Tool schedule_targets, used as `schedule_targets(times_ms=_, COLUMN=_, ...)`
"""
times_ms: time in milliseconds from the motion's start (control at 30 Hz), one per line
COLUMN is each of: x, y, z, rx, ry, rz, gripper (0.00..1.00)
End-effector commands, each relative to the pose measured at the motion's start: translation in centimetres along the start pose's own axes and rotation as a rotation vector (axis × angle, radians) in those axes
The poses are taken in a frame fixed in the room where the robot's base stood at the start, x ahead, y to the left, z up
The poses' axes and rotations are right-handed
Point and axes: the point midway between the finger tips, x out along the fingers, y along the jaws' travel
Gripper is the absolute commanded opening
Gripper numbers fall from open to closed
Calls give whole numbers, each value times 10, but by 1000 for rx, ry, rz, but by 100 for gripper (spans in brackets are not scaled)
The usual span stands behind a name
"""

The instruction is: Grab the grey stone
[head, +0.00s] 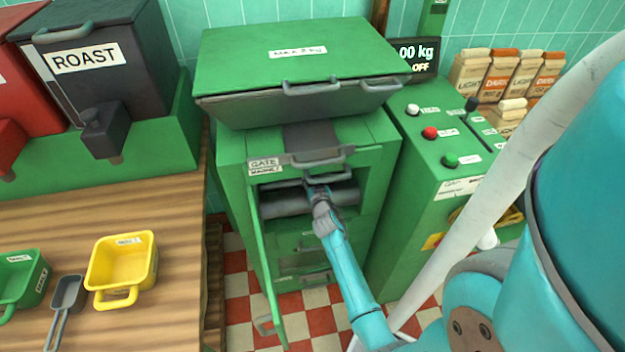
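I cannot make out a grey stone in the head view. My gripper (318,188) reaches into the open front compartment of the green machine (232,160), below the label "GATE MAGNET". It is at a dark grey cylinder (285,203) that lies across the compartment. The fingers are too small and partly hidden, so I cannot tell whether they are open or touch the cylinder. The inside of the compartment is in shadow and partly covered by my arm.
The machine's green door (268,265) stands open left of my arm. A wooden counter (180,215) at left holds a yellow bin (122,262), a green bin (20,280) and a grey scoop (67,295). A green button console (440,150) stands at right.

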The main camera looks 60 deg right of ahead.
Motion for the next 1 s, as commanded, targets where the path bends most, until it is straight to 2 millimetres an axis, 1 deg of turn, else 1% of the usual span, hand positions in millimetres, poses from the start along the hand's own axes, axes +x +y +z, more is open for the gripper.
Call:
schedule_targets(times_ms=33, x=0, y=0, z=0, rx=0, ry=0, rz=0, gripper=19)
schedule_targets(times_ms=100, x=0, y=0, z=0, rx=0, ry=0, rz=0, gripper=5)
schedule_targets(times_ms=467, x=-1, y=0, z=-2, rx=0, ry=1, rz=0, gripper=4)
schedule_targets(times_ms=667, x=-6, y=0, z=-9, rx=1, ry=0, rz=0, gripper=4)
schedule_targets(times_ms=833, x=-8, y=0, z=-29, rx=2, ry=3, rz=-1, gripper=4)
schedule_targets(times_ms=1000, x=-13, y=0, z=-64, rx=2, ry=5, rz=-1, gripper=4)
